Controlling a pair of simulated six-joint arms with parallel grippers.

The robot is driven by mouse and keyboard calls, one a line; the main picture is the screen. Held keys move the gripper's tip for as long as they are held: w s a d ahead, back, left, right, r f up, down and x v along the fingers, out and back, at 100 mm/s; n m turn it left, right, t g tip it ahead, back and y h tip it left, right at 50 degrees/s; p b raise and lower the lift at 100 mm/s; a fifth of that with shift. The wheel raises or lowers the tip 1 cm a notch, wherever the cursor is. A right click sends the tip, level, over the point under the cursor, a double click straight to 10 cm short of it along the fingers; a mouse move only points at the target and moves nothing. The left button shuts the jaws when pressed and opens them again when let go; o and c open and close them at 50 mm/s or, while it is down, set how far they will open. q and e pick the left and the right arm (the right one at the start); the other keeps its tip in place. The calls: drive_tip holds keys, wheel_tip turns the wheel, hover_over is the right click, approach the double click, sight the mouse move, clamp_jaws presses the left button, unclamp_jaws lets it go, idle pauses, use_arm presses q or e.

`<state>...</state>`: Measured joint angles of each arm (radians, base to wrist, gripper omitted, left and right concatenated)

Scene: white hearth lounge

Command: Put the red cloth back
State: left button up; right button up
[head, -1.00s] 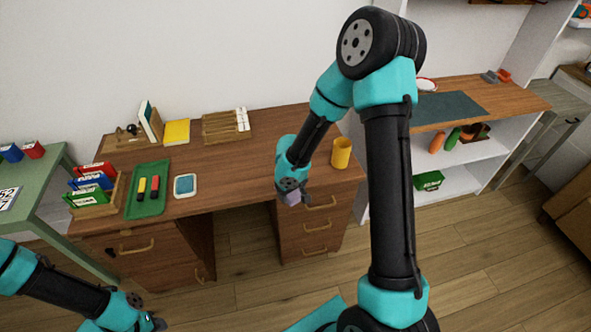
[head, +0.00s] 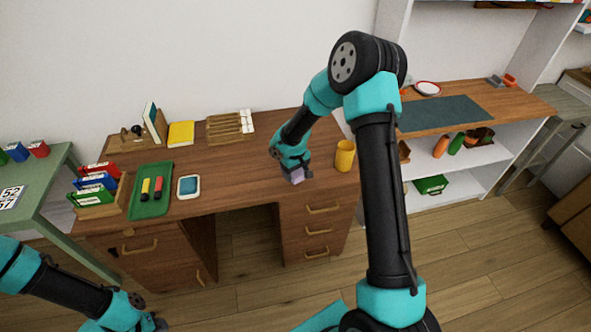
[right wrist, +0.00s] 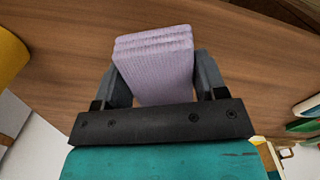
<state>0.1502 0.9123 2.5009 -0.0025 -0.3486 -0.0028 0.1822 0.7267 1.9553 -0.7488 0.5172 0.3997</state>
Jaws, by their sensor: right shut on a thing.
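A folded lavender cloth (right wrist: 155,62) with a ribbed weave is held between the fingers of my right gripper (right wrist: 153,80). In the head view the same cloth (head: 297,177) shows as a small pale block under my right gripper (head: 295,170), over the right part of the brown desk (head: 245,165). I cannot tell whether it touches the desk. I see no cloth that is clearly red. My left gripper (head: 152,323) is at the bottom left, low in front of the desk; its jaws are too small to read.
A yellow cup (head: 344,156) stands just right of my right gripper. A green tray (head: 151,203) with two markers, a small white-rimmed dish (head: 188,187) and a wooden rack (head: 225,128) are further left. The desk between dish and gripper is clear. A shelf unit (head: 470,160) stands at right.

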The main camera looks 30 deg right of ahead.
drive_tip(key=shift+w+d+f, duration=0.1)
drive_tip(key=shift+w+d, duration=0.5)
drive_tip(key=shift+w, duration=0.3)
drive_tip(key=shift+w+d+f, duration=0.1)
drive_tip(key=shift+w+d, duration=0.45)
drive_tip(key=shift+w, duration=0.35)
drive_tip(key=shift+w+d, duration=0.15)
drive_tip(key=shift+w, duration=0.15)
drive_tip(key=shift+f, duration=1.8)
drive_tip(key=shift+f, duration=0.1)
drive_tip(key=o, duration=1)
wheel_tip(320, 180, up, 12)
drive_tip(key=shift+r, duration=0.15)
